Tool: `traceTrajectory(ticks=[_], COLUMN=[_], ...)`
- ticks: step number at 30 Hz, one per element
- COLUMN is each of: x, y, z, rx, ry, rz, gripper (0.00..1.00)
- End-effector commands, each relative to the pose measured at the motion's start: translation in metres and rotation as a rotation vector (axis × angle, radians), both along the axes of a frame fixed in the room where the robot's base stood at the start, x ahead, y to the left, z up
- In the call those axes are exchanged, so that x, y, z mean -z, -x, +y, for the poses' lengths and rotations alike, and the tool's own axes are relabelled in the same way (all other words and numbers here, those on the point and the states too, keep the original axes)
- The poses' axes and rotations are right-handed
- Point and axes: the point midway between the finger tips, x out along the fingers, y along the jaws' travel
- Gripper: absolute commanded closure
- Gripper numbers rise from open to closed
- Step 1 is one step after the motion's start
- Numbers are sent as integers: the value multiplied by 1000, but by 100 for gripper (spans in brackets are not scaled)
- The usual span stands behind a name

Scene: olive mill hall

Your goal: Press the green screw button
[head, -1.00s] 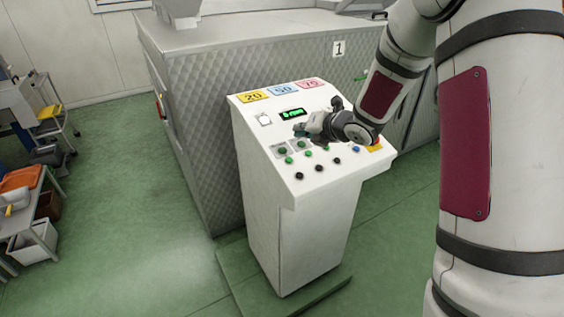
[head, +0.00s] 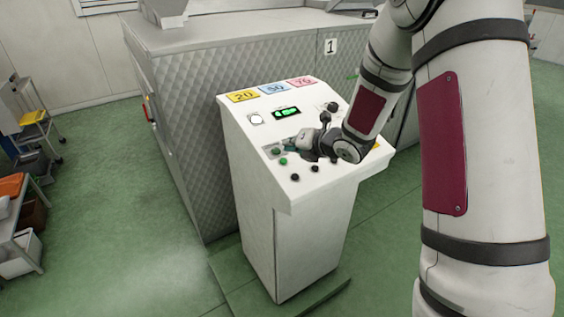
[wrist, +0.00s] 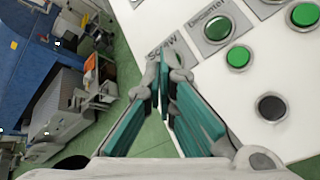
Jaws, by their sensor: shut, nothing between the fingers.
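The green screw button (head: 276,151) is the leftmost of the plated buttons on the white sloped control panel (head: 240,127). My gripper (head: 289,146) is shut and empty, with its teal fingertips just right of this button in the head view. Part of the "screw" label (wrist: 163,46) shows beyond the fingertips. I cannot tell whether the fingertips touch the button.
The green decanter button (wrist: 214,27) is on the neighbouring plate. A lower green button (wrist: 238,57) and a black button (wrist: 270,107) are close by. A green-lit display (head: 286,112) and a white square switch (head: 256,118) sit higher up. The large metal machine (head: 190,130) stands behind.

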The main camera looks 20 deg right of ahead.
Motion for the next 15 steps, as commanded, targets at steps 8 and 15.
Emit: traceTrajectory(ticks=[8, 15], x=[24, 27], y=[-7, -7], z=[2, 2], rx=[-1, 0], ry=[0, 1], rz=[1, 0], gripper=[100, 100])
